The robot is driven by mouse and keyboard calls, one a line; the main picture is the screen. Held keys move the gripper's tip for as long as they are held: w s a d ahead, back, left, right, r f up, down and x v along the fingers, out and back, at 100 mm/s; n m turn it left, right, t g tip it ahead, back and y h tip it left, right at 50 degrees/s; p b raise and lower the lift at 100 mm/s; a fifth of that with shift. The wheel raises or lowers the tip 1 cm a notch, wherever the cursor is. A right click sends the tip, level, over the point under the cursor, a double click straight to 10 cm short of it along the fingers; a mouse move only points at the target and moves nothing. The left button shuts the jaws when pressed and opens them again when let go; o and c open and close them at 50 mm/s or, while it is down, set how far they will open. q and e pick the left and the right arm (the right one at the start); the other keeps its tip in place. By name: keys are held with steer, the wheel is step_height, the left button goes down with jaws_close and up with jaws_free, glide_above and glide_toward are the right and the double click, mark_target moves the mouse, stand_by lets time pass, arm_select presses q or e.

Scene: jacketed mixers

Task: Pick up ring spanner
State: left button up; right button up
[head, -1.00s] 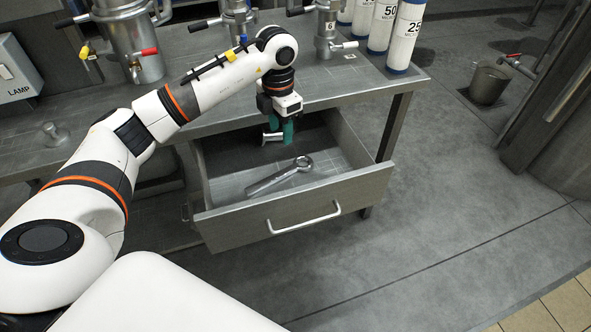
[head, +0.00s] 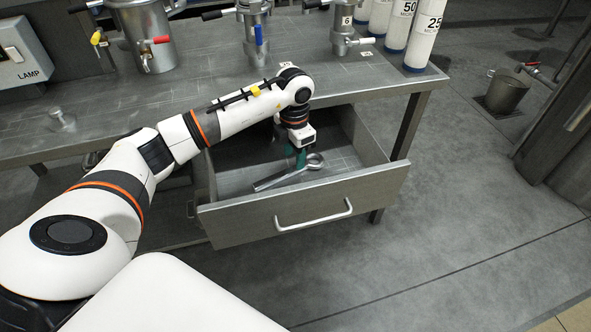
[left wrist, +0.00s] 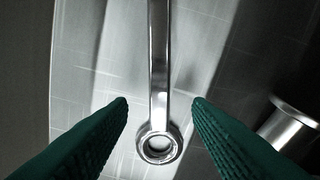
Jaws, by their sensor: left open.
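The ring spanner (head: 286,173) is a shiny metal tool lying in the open drawer (head: 352,187), its ring end toward the right. In the left wrist view the spanner (left wrist: 159,70) runs down the middle, with its ring near the bottom. My left gripper (head: 300,158) points down into the drawer, close to the ring end. Its green fingers (left wrist: 160,102) are open, one on each side of the spanner and apart from it. Whether the fingertips are level with the handle I cannot tell. My right gripper is not in view.
Another metal object (left wrist: 290,123) stands at the right in the left wrist view. The steel bench (head: 190,90) overhangs the drawer and bears metal vessels (head: 255,35) and white labelled cylinders (head: 424,38). The drawer front has a handle (head: 314,216).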

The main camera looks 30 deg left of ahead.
mark_target(295, 167)
arm_select(q)
step_height(295, 167, down, 4)
steer(key=shift+w+d+r, duration=0.1)
steer(key=shift+w, duration=0.05)
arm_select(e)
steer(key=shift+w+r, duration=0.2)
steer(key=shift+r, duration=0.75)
arm_select(q)
jaws_close()
steer(key=shift+r, duration=0.15)
